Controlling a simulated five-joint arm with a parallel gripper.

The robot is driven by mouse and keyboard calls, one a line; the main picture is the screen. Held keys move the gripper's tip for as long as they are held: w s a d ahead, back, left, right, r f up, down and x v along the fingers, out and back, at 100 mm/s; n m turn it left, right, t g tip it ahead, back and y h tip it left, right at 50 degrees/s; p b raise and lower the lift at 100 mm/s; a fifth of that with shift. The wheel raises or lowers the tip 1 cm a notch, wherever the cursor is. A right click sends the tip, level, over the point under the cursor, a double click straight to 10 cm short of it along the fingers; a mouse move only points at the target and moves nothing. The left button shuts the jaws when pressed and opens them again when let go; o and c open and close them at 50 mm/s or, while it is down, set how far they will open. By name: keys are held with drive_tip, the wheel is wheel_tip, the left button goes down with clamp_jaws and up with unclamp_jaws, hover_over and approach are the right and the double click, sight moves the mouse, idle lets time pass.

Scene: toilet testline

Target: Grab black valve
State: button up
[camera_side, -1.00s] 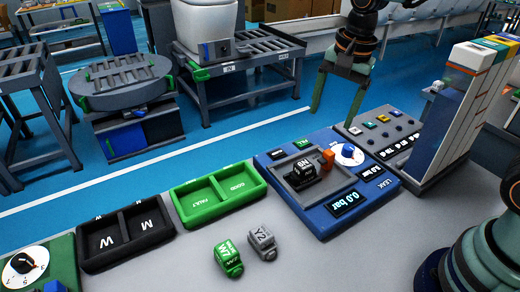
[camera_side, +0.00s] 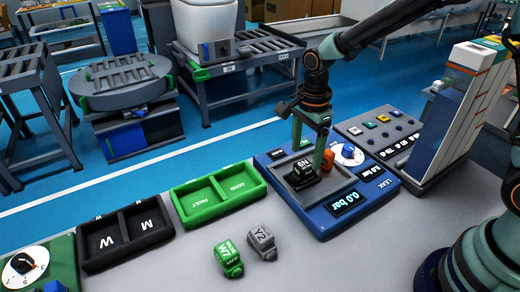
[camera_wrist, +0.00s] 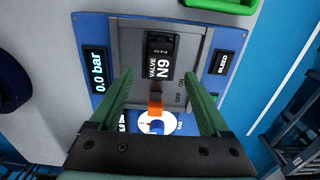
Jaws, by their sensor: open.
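The black valve (camera_side: 304,168) sits in the grey recess of the blue leak tester (camera_side: 330,218). In the wrist view the black valve (camera_wrist: 161,58) shows its label "VALVE N9" between and beyond my fingertips. My gripper (camera_side: 308,148) has green fingers and is over the tester, close to the valve. In the wrist view my gripper (camera_wrist: 162,90) is open, with one finger on each side and nothing between the tips. An orange part (camera_side: 328,158) is beside the valve; in the wrist view it also shows (camera_wrist: 155,108), nearer to me than the valve.
A green valve (camera_side: 228,260) and a grey valve (camera_side: 262,242) lie on the grey table. A green tray (camera_side: 250,184) marked FAULT and GOOD and a black tray (camera_side: 128,244) stand to the left. A tall striped rack (camera_side: 455,110) stands at the right.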

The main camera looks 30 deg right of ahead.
sight(304, 165)
wheel_tip(304, 165, down, 5)
idle(0.3)
drive_tip(key=shift+c, duration=0.3)
clamp_jaws()
